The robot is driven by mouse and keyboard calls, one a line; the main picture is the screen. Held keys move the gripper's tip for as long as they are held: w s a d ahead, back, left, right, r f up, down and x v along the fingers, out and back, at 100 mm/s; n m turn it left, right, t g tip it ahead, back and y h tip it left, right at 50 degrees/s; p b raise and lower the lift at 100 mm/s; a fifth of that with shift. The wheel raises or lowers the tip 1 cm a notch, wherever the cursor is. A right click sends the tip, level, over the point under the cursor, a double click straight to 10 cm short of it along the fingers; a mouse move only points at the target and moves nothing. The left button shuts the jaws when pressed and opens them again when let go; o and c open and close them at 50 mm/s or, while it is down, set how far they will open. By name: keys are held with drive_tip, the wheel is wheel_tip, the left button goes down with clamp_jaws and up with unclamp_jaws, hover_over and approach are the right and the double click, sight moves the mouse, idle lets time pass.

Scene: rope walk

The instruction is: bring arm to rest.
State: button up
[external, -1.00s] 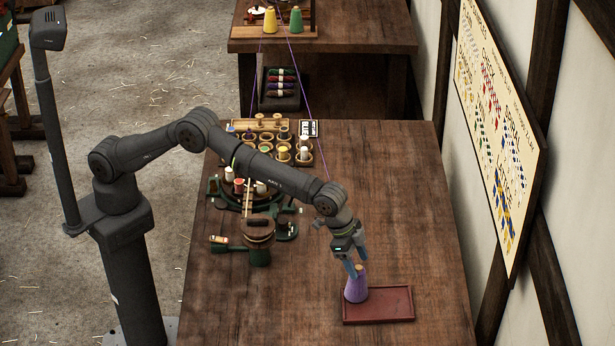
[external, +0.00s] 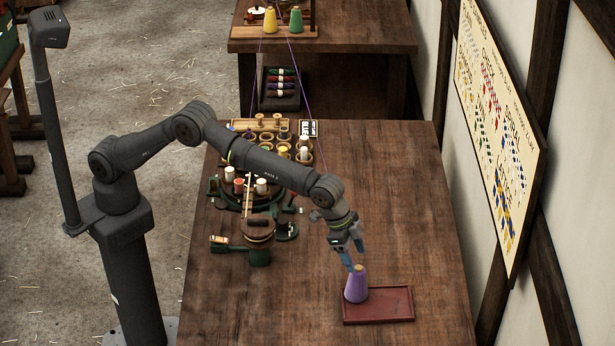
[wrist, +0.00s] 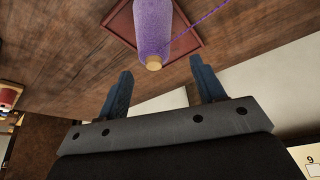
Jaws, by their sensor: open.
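My gripper (external: 355,258) is open and empty, with its fingers pointing down just above a purple cone of yarn. The purple cone (external: 356,286) stands upright at the left end of a red tray (external: 390,306) on the table. In the wrist view the cone (wrist: 152,25) and its tan tip show beyond my gripper's two spread blue fingers (wrist: 158,85), apart from them. The tray (wrist: 192,42) lies behind the cone there, and a purple strand runs off to the upper right.
A green rope machine (external: 258,254) with several bobbins stands left of my gripper on the wooden table (external: 385,190). A yellow cone (external: 270,20) and a green cone (external: 295,20) stand on the far bench. The table's right side is clear. A chart (external: 497,125) hangs on the right wall.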

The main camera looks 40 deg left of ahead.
drive_tip(key=v, duration=0.9)
drive_tip(key=x, duration=1.3)
drive_tip(key=shift+f, duration=0.15)
drive_tip(key=r, duration=0.5)
drive_tip(key=shift+s+r, duration=0.1)
drive_tip(key=shift+s, duration=0.3)
drive_tip(key=s+a+r, duration=0.3)
drive_tip(key=s+r, duration=0.4)
drive_tip(key=s, duration=0.3)
drive_tip(key=n+t, duration=0.1)
drive_tip(key=n, duration=0.2)
approach(358, 266)
drive_tip(key=w+a, duration=0.8)
drive_tip(key=w+a+f+n, duration=0.2)
drive_tip(key=w+a, duration=0.4)
drive_tip(key=w, duration=0.3)
drive_tip(key=w+a+f+n+t+y, duration=0.1)
drive_tip(key=w+a+f, duration=0.1)
drive_tip(key=w+a, duration=0.5)
drive_tip(key=w, duration=0.3)
drive_tip(key=shift+a+f+n+y, duration=0.15)
drive_tip(key=shift+a+n+y, duration=0.15)
drive_tip(key=shift+n, duration=0.1)
drive_tip(key=shift+s, duration=0.1)
